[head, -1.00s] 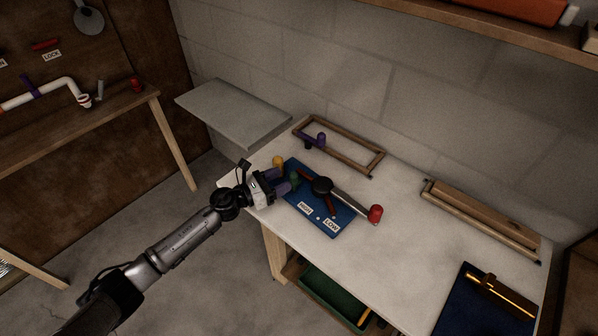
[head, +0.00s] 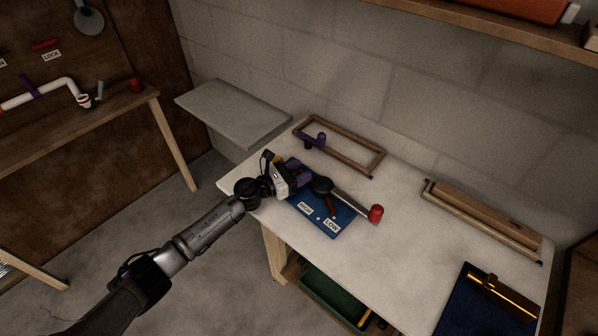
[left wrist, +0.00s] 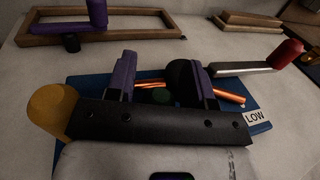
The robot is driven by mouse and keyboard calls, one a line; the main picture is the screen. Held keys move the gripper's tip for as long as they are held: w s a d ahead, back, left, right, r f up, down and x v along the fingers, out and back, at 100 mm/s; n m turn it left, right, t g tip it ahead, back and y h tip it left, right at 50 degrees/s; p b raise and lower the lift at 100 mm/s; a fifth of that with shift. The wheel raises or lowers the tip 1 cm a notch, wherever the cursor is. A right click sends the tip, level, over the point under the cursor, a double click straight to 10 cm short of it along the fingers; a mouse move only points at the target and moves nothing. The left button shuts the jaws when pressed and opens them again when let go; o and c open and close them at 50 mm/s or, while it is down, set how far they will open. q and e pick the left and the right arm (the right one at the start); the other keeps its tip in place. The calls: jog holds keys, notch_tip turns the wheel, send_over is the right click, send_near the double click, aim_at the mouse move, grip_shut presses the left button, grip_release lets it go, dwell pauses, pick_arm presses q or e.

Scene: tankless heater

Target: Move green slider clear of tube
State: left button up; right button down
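The green slider (left wrist: 161,97) shows as a small dark green shape low between my left fingers in the left wrist view. In the head view my left gripper hides it. The copper tube (left wrist: 229,97) runs across the blue board (left wrist: 259,127), passing behind the fingers. My left gripper (head: 304,178) is over the upper left of the board, its purple fingers apart, also in the left wrist view (left wrist: 162,66). I see space between the fingers and the green shape; contact cannot be told. My right gripper is not in view.
A lever (head: 347,201) with a black hub and red knob (head: 376,213) lies right of my left gripper. A yellow knob (left wrist: 52,109) is close to its left. A wooden frame (head: 357,146) with a purple handle (head: 315,141) stands behind.

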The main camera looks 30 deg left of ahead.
pick_arm(q)
grip_shut()
jog(key=shift+s+a, duration=0.15)
jog(key=shift+s, duration=0.4)
jog(key=shift+o, duration=0.8)
grip_release()
jog(key=v, duration=1.2)
jog(key=shift+s+a, duration=0.2)
jog(key=shift+s, duration=0.15)
jog(key=shift+s+a, duration=0.25)
jog(key=shift+s, duration=0.2)
